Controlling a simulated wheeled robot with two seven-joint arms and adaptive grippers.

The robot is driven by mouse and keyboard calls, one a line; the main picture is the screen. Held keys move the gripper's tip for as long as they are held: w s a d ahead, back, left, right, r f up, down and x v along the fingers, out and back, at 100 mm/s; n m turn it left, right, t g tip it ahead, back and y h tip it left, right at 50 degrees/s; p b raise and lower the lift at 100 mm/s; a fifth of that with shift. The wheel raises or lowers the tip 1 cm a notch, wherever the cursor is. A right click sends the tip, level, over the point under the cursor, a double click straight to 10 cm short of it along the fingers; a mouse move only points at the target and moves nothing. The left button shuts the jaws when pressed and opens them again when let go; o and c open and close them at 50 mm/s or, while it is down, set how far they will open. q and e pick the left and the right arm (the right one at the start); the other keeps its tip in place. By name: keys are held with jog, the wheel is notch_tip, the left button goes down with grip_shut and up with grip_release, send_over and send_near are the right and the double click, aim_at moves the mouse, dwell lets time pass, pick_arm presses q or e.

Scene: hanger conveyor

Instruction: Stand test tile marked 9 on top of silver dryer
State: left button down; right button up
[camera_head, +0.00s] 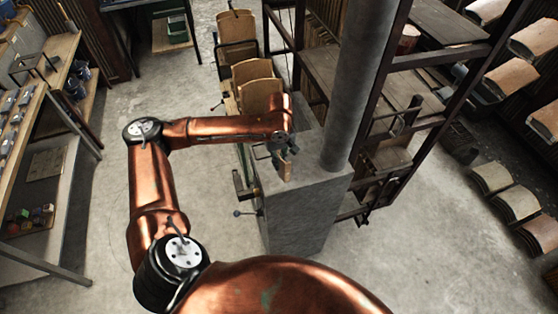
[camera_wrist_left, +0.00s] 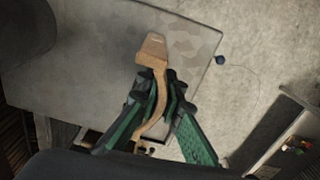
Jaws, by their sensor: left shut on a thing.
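The silver dryer (camera_head: 300,212) is a tall grey metal box in the middle of the head view, with a thick round flue (camera_head: 362,80) rising from its top. Its flat top also shows in the left wrist view (camera_wrist_left: 80,75). My left gripper (camera_head: 277,151) is over the dryer's top, left of the flue. It is shut on a small tan curved tile (camera_head: 286,168). In the left wrist view the tile (camera_wrist_left: 152,52) stands out edge-on between the green-padded fingers (camera_wrist_left: 160,90). I cannot read a mark on it, nor tell whether it touches the top.
Brown curved tiles (camera_head: 260,92) stand in racks behind the dryer. A dark steel frame with shelves (camera_head: 405,95) is close on the right. A workbench (camera_head: 45,95) runs along the left. Concrete floor (camera_head: 95,210) is clear between bench and dryer.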

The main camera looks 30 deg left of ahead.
pick_arm(q)
jog(key=shift+f, duration=0.1)
jog(key=c, duration=2)
grip_release()
notch_tip(320, 180, up, 12)
jog(key=shift+s, duration=0.1)
